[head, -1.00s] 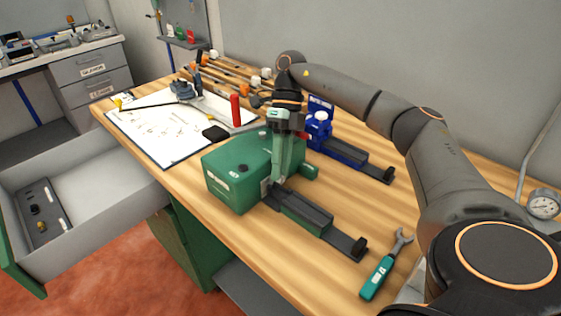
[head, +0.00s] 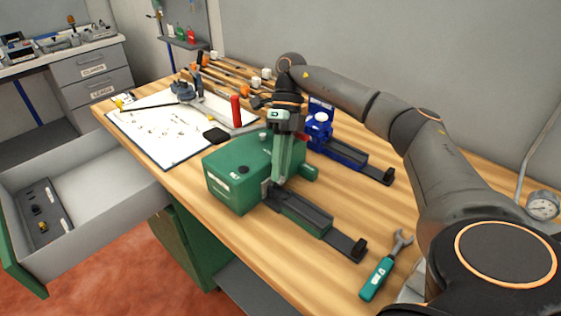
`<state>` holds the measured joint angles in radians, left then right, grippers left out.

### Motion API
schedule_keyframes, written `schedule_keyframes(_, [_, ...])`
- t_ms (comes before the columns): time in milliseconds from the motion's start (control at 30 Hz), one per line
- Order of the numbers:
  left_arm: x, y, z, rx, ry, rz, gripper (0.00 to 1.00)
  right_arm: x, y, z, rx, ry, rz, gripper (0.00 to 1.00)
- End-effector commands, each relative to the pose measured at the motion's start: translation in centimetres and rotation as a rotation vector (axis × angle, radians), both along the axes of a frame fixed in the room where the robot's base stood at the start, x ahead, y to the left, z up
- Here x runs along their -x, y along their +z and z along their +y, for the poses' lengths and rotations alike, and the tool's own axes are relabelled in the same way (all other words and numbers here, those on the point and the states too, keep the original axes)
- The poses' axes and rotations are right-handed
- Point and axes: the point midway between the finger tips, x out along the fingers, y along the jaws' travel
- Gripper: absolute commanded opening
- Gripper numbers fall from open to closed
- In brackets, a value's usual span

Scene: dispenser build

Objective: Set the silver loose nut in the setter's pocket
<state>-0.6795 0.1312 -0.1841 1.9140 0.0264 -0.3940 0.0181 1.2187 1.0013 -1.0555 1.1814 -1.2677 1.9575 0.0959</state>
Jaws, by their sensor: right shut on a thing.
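A green machine (head: 237,172) stands at the middle of the bench, with a dark rail (head: 312,217) running from it toward the lower right. A blue device (head: 319,128) with a similar rail stands behind it. I cannot tell from the picture which one is the setter. My right gripper (head: 277,182) points down at the inner end of the green machine's rail. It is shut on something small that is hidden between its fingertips. I cannot make out the silver nut or the pocket. My left gripper is not in view.
A green-handled wrench (head: 382,268) lies near the front right of the bench. A white sheet (head: 160,128), a red cylinder (head: 236,110) and a black pad (head: 215,134) are at the left. An open drawer (head: 105,185) holds a dark tray (head: 43,215) with small parts. A pressure gauge (head: 542,205) is at the right.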

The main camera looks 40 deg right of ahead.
Motion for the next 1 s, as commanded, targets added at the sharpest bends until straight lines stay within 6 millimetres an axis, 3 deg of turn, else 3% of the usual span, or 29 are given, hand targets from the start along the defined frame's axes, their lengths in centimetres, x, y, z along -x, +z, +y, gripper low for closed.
schedule_keyframes(667, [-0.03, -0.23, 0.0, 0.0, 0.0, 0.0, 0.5, -0.02, -0.56, 0.01, 0.0, 0.0, 0.0, 0.0])
schedule_keyframes(700, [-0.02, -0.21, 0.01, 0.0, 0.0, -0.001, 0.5, -0.02, -0.52, 0.01, 0.0, 0.0, 0.0, 0.27])
schedule_keyframes(1000, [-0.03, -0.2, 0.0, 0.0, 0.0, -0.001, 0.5, -0.03, -0.55, -0.01, 0.001, -0.001, -0.001, 0.58])
